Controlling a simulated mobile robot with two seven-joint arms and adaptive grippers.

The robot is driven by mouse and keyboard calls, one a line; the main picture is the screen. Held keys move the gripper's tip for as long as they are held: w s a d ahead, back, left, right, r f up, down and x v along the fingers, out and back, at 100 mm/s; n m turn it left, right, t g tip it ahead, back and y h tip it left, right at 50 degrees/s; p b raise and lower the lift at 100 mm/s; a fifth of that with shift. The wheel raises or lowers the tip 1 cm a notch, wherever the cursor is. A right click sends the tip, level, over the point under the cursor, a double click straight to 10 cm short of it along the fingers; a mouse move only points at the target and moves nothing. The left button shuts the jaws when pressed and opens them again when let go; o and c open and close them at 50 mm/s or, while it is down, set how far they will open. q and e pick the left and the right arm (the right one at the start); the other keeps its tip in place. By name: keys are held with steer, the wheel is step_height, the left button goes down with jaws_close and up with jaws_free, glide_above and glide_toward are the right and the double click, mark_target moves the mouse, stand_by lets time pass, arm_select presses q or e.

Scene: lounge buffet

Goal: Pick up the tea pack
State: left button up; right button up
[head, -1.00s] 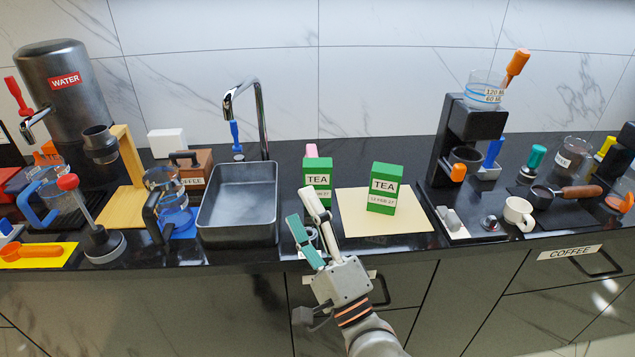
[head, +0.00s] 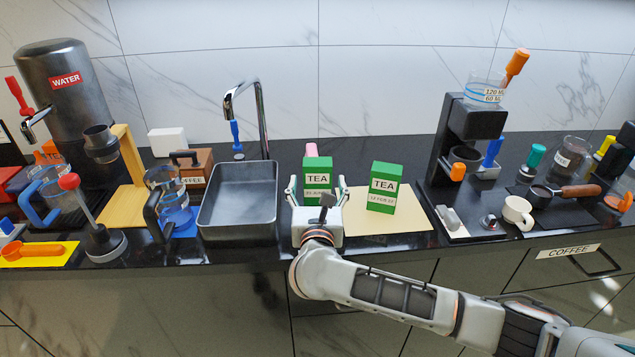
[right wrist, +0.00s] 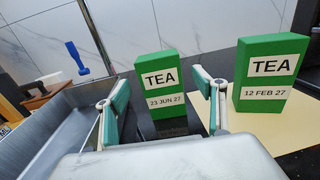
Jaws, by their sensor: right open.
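Two green tea packs stand upright on the counter. The left pack (head: 317,172), labelled 23 JUN 27 in the right wrist view (right wrist: 161,90), stands on the dark counter right of the sink. The right pack (head: 382,187), labelled 12 FEB 27 in the right wrist view (right wrist: 267,75), stands on a pale mat (head: 408,220). My right gripper (head: 316,188) is open and empty, level, facing the left pack. Its fingers line up on either side of that pack; I cannot tell how far they reach past its front. My left gripper is not in view.
A metal sink (head: 236,235) with a faucet (head: 262,115) lies just left of my right gripper. A pink item (head: 311,149) shows behind the left pack. A black coffee machine (head: 447,165) and a white cup (head: 517,212) stand to the right.

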mark_target(318, 177)
steer(key=shift+w, duration=2.75)
steer(key=c, duration=1.2)
